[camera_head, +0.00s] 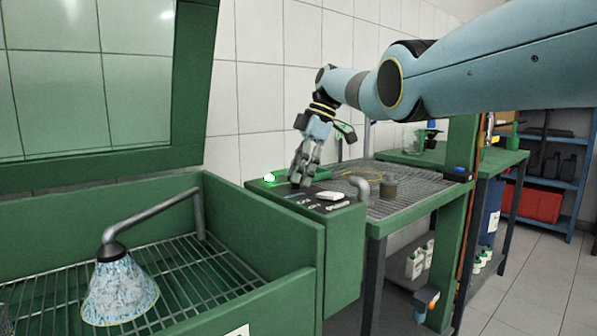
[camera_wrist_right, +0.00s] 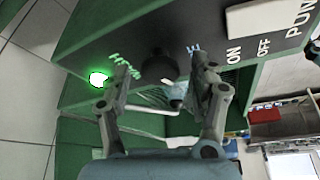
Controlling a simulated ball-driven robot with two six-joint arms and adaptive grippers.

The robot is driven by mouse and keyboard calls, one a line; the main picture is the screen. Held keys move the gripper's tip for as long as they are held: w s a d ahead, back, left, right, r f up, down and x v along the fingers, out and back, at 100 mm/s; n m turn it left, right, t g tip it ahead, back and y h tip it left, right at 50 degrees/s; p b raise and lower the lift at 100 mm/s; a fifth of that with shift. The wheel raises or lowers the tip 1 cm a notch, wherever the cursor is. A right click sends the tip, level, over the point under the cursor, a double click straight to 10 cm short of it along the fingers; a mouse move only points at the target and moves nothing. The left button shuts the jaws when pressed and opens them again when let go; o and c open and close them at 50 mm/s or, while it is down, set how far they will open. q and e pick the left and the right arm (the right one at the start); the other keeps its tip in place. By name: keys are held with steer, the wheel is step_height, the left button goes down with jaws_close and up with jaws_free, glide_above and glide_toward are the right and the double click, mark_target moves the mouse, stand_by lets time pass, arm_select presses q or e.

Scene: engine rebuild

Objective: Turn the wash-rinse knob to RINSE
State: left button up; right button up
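The control box (camera_head: 344,250) is green with a dark top panel, beside the wash basin. The wash-rinse knob (camera_wrist_right: 158,68) appears as a dark round shape on the panel in the right wrist view, with green lettering left of it and blue lettering right of it. My right gripper (camera_head: 302,182) points down at the panel in the head view and hides the knob there. In the wrist view the right gripper (camera_wrist_right: 162,82) is open, its fingers on either side of the knob; contact cannot be told. My left gripper is not in view.
A green lamp (camera_head: 269,177) glows on the panel. A white rocker switch (camera_head: 330,195) lies near the ON, OFF and pump lettering. A basin (camera_head: 262,219) with a grate and a bent spout (camera_head: 155,210) stands left. A mesh-topped table (camera_head: 415,193) stands right, holding a small cylinder (camera_head: 389,187).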

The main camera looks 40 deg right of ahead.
steer(key=shift+r, duration=0.15)
steer(key=v, duration=0.7)
steer(key=shift+s, duration=0.1)
stand_by(0.5)
